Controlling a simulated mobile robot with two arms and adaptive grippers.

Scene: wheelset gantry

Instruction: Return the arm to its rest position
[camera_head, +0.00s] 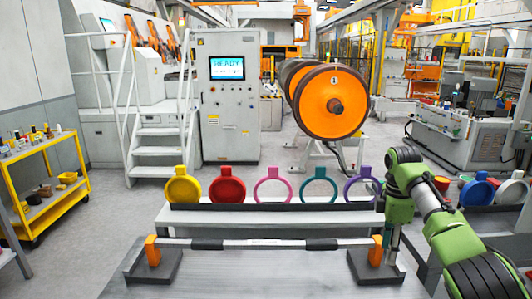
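My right arm, green and silver, comes in from the right edge. Its gripper (393,243) points down beside the right orange support of the bar stand. The fingers are small and partly merged with the stand behind, so I cannot tell if they are open, or whether they touch it. My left arm and gripper are not in view. A black and white bar (270,244) lies level across a left orange support (152,250) and a right orange support (376,250).
Behind the bar, a white bench (270,219) carries a rack with yellow, red (227,187), pink, teal and purple rings. More rings (477,191) lie right of my arm. An orange wheelset (330,103) stands farther back. A yellow cart (45,185) is at left, with clear floor beside it.

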